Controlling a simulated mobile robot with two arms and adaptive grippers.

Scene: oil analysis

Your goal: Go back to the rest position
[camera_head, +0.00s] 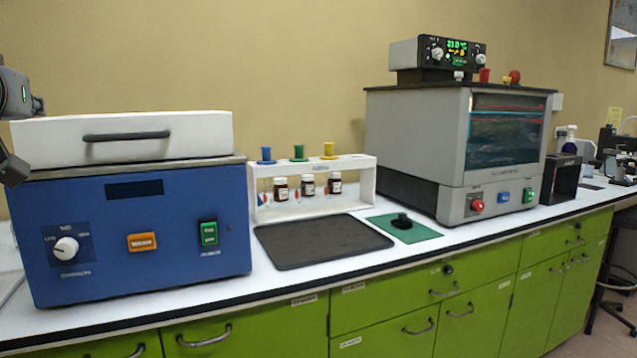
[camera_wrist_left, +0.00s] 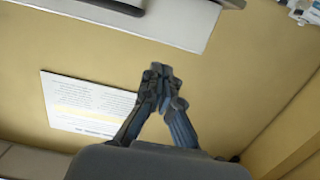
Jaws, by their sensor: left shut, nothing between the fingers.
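My left gripper shows in the left wrist view (camera_wrist_left: 163,78) with its dark fingertips together and nothing between them. It is in front of the beige wall, clear of any object. In the head view only part of my left arm shows at the far left edge, beside the white lid of the blue machine (camera_head: 120,240). My right gripper is in neither view.
A white rack (camera_head: 368,180) with several brown bottles, a black mat (camera_head: 320,240), a green pad (camera_head: 425,235) and a grey oven (camera_head: 415,130) stand on the white counter. A printed sheet (camera_wrist_left: 85,105) hangs on the wall.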

